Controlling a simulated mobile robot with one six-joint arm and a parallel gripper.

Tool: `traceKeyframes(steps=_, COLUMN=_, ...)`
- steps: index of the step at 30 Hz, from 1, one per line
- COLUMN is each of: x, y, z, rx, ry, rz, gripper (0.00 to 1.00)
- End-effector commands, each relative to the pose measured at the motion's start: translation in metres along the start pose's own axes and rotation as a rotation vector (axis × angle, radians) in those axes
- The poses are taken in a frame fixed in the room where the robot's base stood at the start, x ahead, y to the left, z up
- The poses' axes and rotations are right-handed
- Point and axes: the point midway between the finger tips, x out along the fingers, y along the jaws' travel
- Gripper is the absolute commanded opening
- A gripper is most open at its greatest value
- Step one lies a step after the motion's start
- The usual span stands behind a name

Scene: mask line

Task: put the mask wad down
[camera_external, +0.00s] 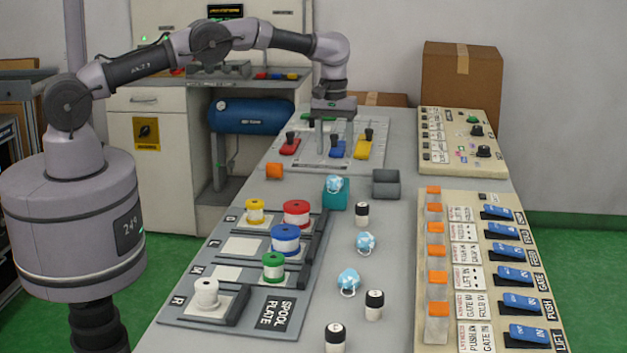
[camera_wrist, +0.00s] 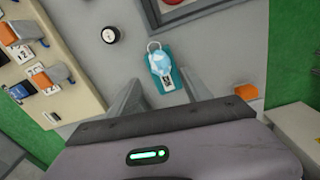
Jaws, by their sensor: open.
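A crumpled blue-and-white mask wad (camera_external: 334,184) sits at the top of a small teal holder (camera_external: 336,201) near the middle of the bench. In the wrist view the wad (camera_wrist: 159,62) and the teal holder (camera_wrist: 175,79) lie ahead of my fingertips, roughly between their lines. Two more mask wads lie on the bench, one in the middle (camera_external: 366,243) and one nearer the front (camera_external: 348,281). My gripper (camera_external: 334,128) is over the far part of the bench, behind the teal holder. My gripper (camera_wrist: 160,82) is open, with nothing between its fingers.
A grey open box (camera_external: 386,183) stands right of the teal holder. Several black-capped white cylinders stand nearby, including one (camera_external: 362,214). The spool plate (camera_external: 240,320) lies left, a switch panel (camera_external: 480,260) right, and a lever panel (camera_external: 345,155) behind. An orange block (camera_external: 274,171) is at left.

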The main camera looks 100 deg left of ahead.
Motion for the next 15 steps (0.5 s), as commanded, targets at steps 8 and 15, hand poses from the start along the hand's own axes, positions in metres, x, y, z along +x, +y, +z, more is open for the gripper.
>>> traceKeyframes(steps=8, x=-0.038, y=0.0, z=0.0, rx=0.0, ry=0.0, rz=0.0, gripper=0.57)
traceKeyframes(steps=15, x=-0.101, y=0.012, z=0.035, rx=0.163, ry=0.046, rz=0.027, gripper=0.57)
